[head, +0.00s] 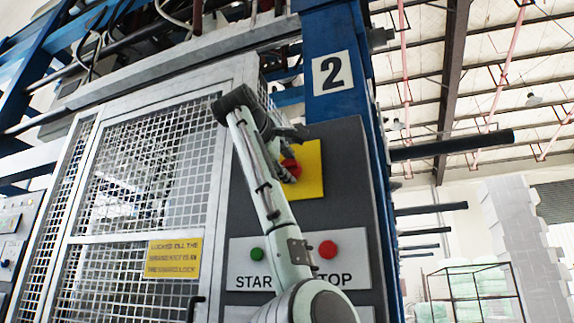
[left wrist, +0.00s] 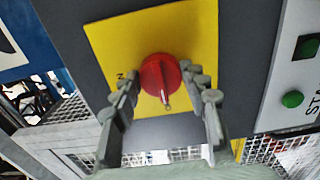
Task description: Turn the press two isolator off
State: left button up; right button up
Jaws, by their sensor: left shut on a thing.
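The press two isolator is a round red rotary knob (head: 292,169) on a yellow plate (head: 314,178), fixed to a dark grey panel beside the blue column marked 2. In the left wrist view the red knob (left wrist: 160,75) shows with its pointer end toward the bottom of the picture. A partly hidden black letter on the yellow plate (left wrist: 120,40) lies left of it. My left gripper (head: 288,160) is at the knob, and its fingers (left wrist: 160,80) stand on either side, shut on it. My arm hides part of the plate. My right gripper is not in view.
A green START button (head: 257,254) and red STOP button (head: 327,249) sit on a pale plate below, with my arm crossing between them. A mesh guard door (head: 140,180) with a yellow notice (head: 173,258) stands to the left. Dark bars (head: 450,143) stick out at right.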

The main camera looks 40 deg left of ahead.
pick_arm(q)
jog(key=o, duration=1.2)
jog(key=shift+c, duration=0.2)
jog(key=v, duration=1.2)
jog(key=x, duration=1.2)
